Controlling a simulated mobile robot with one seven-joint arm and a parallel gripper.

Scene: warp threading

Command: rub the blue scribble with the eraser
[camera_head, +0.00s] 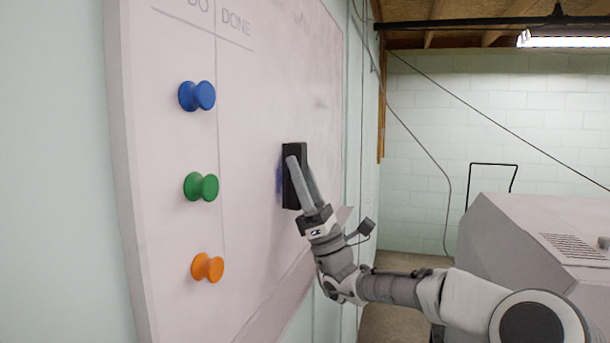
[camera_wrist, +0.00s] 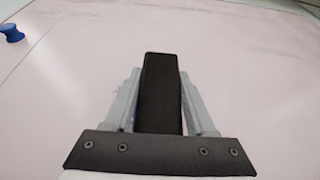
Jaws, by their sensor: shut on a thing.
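The eraser is a black block (camera_head: 293,176) held upright at the whiteboard (camera_head: 250,130). My gripper (camera_head: 297,165) is shut on it, with one grey finger on each side. In the wrist view the eraser (camera_wrist: 160,90) lies between the two fingers of my gripper (camera_wrist: 159,98) and appears to be against the board; I cannot tell for sure that it touches. A small patch of the blue scribble (camera_head: 279,179) shows just left of the eraser in the head view. The rest of the scribble is hidden behind the eraser, and none of it shows clearly in the wrist view.
A blue magnet (camera_head: 197,96), a green magnet (camera_head: 201,187) and an orange magnet (camera_head: 207,267) sit in a column on the board's left part. A ledge (camera_head: 285,297) runs below. A grey machine (camera_head: 545,235) stands at the right.

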